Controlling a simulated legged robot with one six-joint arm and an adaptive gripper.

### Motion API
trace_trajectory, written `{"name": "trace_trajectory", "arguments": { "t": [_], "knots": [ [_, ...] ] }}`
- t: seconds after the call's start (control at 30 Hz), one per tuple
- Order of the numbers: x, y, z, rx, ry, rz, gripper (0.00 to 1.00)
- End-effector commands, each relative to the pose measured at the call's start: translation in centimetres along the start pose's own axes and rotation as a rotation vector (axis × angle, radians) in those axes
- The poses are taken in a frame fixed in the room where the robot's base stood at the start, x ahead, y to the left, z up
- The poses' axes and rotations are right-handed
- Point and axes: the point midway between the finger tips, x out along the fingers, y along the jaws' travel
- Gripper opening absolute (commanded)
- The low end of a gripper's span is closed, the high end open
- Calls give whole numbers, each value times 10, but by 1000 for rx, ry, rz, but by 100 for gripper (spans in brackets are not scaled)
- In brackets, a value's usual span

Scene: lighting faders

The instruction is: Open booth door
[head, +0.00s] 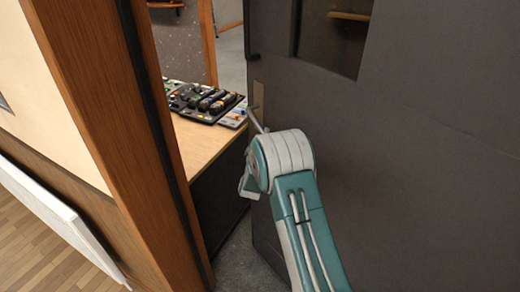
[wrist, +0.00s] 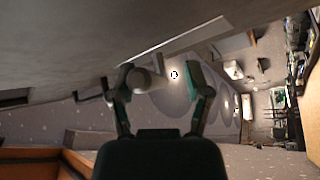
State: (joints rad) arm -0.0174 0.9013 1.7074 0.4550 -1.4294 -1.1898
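The dark grey booth door (head: 430,150) stands ajar, with a gap between its edge and the wooden frame (head: 95,130). Its metal lever handle (head: 256,119) shows just beyond my arm's rounded wrist. In the wrist view the door (wrist: 60,45) fills the upper left. There my gripper (wrist: 163,82) has its fingers spread apart. A pale cylindrical piece, seemingly the handle (wrist: 146,79), lies between them, close to the left finger. I cannot tell whether they touch. In the head view the fingers are mostly hidden behind my wrist.
Through the gap, a wooden desk (head: 190,143) carries a control console (head: 205,101) with knobs and faders. The frame's post stands close to the left of my arm. A white panel (head: 55,215) leans at lower left. Dark floor (head: 240,262) shows in the gap.

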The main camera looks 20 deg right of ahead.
Motion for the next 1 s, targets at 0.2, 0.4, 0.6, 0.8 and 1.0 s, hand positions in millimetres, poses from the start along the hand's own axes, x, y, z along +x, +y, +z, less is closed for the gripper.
{"name": "trace_trajectory", "arguments": {
  "t": [0.2,0.4,0.6,0.8,1.0],
  "knots": [
    [-47,-2,2,-2,-3,-8,61],
    [-72,-1,3,-1,-3,-5,61],
    [-76,0,3,0,-3,-1,61],
    [-76,0,3,0,-2,-1,30],
    [-81,1,-6,-19,11,-27,0]
  ]
}}
